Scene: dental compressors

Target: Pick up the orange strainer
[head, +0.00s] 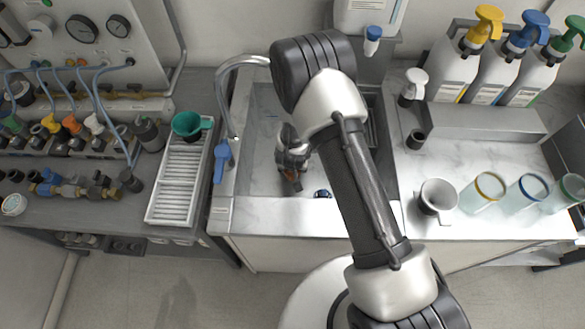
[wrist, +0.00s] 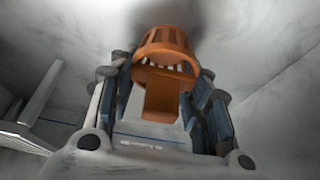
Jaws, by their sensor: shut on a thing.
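The orange strainer (wrist: 166,50) is a slotted cup with a flat orange tab, seen in the wrist view. My gripper (wrist: 163,85) is shut on it, with one finger on each side of the strainer. Whether the strainer touches the sink floor cannot be told.
A faucet (head: 224,95) with a blue lever (head: 221,160) stands at the sink's left edge. A small dark blue object (head: 322,194) lies near the sink's front. A white ribbed tray (head: 178,185) with a green cup (head: 190,124) is left. Cups and bottles stand right.

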